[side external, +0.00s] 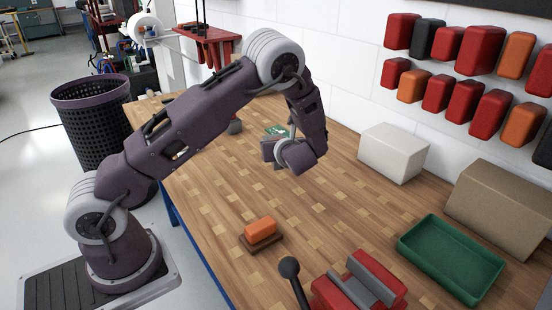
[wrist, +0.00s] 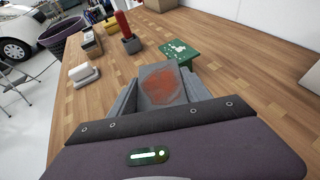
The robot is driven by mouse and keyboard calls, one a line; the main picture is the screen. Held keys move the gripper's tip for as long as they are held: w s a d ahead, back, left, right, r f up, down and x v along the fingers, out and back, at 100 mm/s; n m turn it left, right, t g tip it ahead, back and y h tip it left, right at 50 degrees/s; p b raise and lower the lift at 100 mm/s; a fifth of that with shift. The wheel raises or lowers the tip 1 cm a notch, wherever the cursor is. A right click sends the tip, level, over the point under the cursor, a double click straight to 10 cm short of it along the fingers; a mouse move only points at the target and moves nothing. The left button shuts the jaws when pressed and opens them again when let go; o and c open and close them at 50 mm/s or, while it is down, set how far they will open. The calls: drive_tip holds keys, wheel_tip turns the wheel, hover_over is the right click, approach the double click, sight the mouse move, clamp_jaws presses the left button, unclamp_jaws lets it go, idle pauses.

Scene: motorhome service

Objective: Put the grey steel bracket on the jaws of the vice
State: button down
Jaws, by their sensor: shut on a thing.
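The grey steel bracket (wrist: 165,84) shows in the wrist view as a grey plate with a reddish patch on its face. It is between the grey fingers of my gripper (side external: 274,151), which is shut on it. In the side external view my gripper is above the far part of the bench, and the bracket is hard to tell from the fingers. The vice (side external: 362,284) is red with grey jaws, at the front edge of the side external view, well away from my gripper. Its lower part is cut off by the frame. The wrist view does not show the vice.
An orange block on a brown base (side external: 261,233) and a lever with a black knob (side external: 289,268) are near the vice. A green tray (side external: 450,258), a cardboard box (side external: 500,198) and a white box (side external: 393,152) stand right. A green board (wrist: 180,52) lies beyond my gripper.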

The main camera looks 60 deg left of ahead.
drive_tip(key=r, duration=0.2)
drive_tip(key=d+r, duration=0.1)
drive_tip(key=r, duration=0.1)
drive_tip(key=shift+d+r, duration=0.15)
drive_tip(key=s+d+m+t+h, duration=0.3)
drive_tip(key=d+m, duration=0.1)
drive_tip(key=d, duration=0.4)
drive_tip(key=s+d+f+m+t+h, duration=0.1)
drive_tip(key=s+d+m+t+h, duration=0.2)
drive_tip(key=d, duration=0.5)
drive_tip(key=shift+s+d+f+m, duration=0.15)
drive_tip(key=shift+s+d+m, duration=0.2)
drive_tip(key=shift+s+m, duration=0.1)
